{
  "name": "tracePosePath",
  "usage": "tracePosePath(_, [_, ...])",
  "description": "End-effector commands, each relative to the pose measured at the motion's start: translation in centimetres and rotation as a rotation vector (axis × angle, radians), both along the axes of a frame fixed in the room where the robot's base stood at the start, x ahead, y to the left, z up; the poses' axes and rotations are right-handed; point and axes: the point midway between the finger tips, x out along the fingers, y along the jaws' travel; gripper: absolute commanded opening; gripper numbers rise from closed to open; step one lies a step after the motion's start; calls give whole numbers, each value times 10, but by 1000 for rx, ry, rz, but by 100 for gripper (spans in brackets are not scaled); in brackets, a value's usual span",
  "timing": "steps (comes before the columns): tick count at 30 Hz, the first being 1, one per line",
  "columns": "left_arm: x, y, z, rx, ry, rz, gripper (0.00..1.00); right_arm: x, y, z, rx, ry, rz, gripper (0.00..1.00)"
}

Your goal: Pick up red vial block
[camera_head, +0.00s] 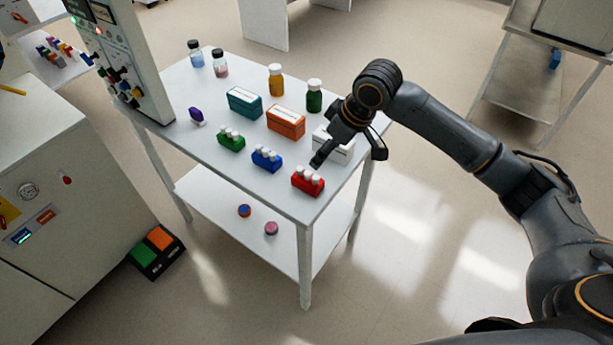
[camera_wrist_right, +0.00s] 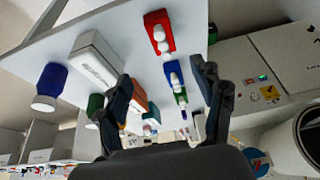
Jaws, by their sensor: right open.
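The red vial block (camera_head: 308,184) sits upright near the front right corner of the white table, with several white-capped vials in it. It also shows in the right wrist view (camera_wrist_right: 156,20), past the fingertips. My right gripper (camera_head: 348,157) is open and empty, above the table behind and slightly right of the red block. Its spread fingers show in the wrist view (camera_wrist_right: 166,80), apart from the red block. My left gripper is in neither view.
A blue vial block (camera_head: 266,160) and a green one (camera_head: 231,142) stand left of the red. A white box (camera_head: 333,147) lies partly behind my gripper. Orange (camera_head: 286,121) and teal (camera_head: 244,102) boxes and several bottles stand farther back. The table's front edge is close to the red block.

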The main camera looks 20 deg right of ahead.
Motion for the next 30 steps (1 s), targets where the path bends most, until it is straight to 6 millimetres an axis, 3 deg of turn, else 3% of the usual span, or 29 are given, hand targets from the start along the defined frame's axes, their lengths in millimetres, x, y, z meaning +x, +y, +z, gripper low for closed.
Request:
tracePosePath(12, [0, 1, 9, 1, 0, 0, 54, 21, 17, -66, 0, 5, -1, 68])
tracePosePath(20, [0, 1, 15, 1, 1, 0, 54, 26, 22, -84, 0, 5, 0, 68])
tracePosePath(30, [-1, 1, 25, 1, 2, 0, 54, 38, 33, -124, 0, 3, 1, 68])
